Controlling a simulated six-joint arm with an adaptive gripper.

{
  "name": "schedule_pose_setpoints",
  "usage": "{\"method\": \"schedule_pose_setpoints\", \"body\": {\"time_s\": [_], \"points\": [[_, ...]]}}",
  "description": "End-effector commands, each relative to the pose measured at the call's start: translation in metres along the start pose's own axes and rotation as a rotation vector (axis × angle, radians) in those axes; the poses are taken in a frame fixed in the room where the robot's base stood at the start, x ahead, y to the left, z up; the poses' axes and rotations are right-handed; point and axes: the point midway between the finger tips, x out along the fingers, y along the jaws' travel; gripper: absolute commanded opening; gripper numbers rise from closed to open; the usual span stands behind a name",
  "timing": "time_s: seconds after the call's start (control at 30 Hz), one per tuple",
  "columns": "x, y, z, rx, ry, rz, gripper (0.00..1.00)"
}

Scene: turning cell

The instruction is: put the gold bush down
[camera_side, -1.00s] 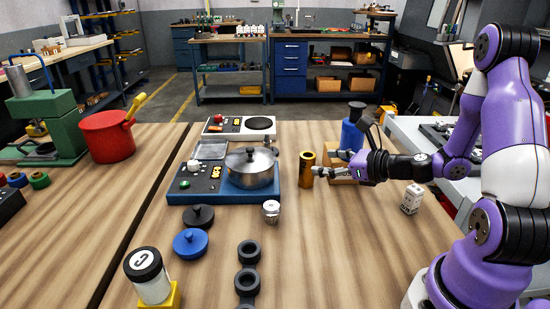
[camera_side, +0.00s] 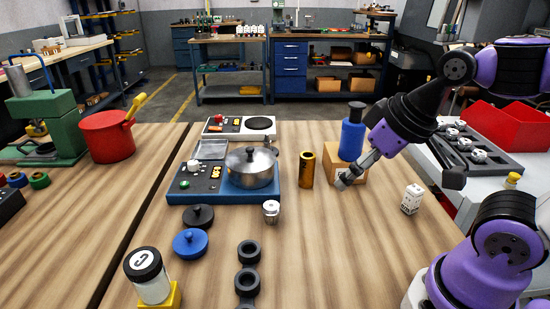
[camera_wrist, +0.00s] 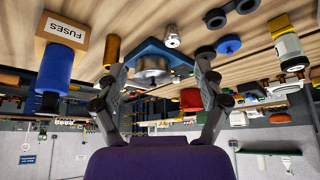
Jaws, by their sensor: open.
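The gold bush (camera_side: 307,170) stands upright on the wooden table, just right of the blue hot plate unit with the pot. It also shows in the wrist view (camera_wrist: 112,49), upside down and left of my gripper. My gripper (camera_side: 343,181) is to the right of the bush and apart from it, in front of the cardboard box. In the wrist view my gripper (camera_wrist: 157,62) has its fingers spread wide with nothing between them.
A cardboard box (camera_wrist: 62,29) labelled FUSES and a blue bottle (camera_side: 352,135) stand behind my gripper. The steel pot (camera_side: 251,168) is left of the bush. A small white block (camera_side: 412,199) stands to the right. The table in front of the bush is clear.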

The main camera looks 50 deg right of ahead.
Motion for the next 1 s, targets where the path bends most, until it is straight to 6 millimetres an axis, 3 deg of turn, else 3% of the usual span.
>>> {"method": "schedule_pose_setpoints", "body": {"time_s": [0.27, 0.37, 0.53, 0.67, 0.77, 1.0], "points": [[0.002, 0.000, -0.001, -0.005, -0.001, -0.001, 0.81], [0.014, 0.001, -0.006, -0.059, -0.005, -0.015, 0.81], [0.065, 0.003, -0.022, -0.255, 0.034, -0.131, 0.81], [0.104, 0.007, -0.036, -0.336, 0.179, -0.255, 0.81], [0.124, 0.021, -0.049, -0.315, 0.350, -0.296, 0.81], [0.139, 0.094, -0.065, -0.098, 0.697, -0.129, 0.81]]}}
